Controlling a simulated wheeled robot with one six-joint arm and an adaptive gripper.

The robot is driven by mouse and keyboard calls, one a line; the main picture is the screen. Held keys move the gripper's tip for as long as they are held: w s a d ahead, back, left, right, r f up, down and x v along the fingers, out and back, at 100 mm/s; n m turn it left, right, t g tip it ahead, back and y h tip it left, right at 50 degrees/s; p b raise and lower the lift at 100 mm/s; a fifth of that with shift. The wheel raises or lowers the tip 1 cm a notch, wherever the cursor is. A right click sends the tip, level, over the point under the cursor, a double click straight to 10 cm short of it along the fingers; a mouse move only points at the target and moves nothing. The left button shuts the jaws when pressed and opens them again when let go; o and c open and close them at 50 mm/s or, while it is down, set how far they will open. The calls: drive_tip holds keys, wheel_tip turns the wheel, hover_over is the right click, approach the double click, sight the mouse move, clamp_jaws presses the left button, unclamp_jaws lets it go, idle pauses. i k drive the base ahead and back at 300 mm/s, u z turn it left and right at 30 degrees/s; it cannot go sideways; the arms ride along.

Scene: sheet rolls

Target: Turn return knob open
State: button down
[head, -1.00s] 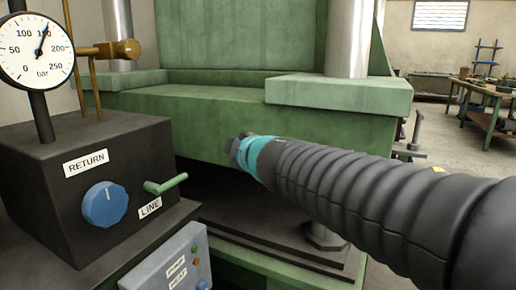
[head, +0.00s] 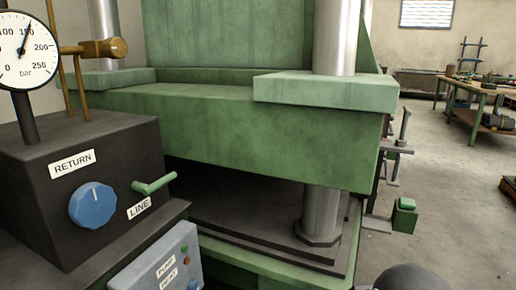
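The return knob (head: 92,205) is a round blue dial with a white mark at its upper edge pointing roughly up. It sits on the front of a dark block (head: 110,235), just below the white RETURN label (head: 72,163). A green lever (head: 154,184) sticks out to the right of the knob, above the LINE label (head: 139,208). The pressure gauge (head: 24,48) stands on the block, with its needle near 150 bar. My gripper is out of view. Only a dark rounded piece, probably of my arm, shows at the bottom edge right of centre. Nothing touches the knob.
A grey panel (head: 160,262) with PUMP and HEAT labels stands below the block. The green press (head: 230,125) with steel columns fills the middle. Open floor (head: 450,215) and a workbench (head: 480,105) lie to the right.

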sight(92, 205)
drive_tip(key=u, duration=1.55)
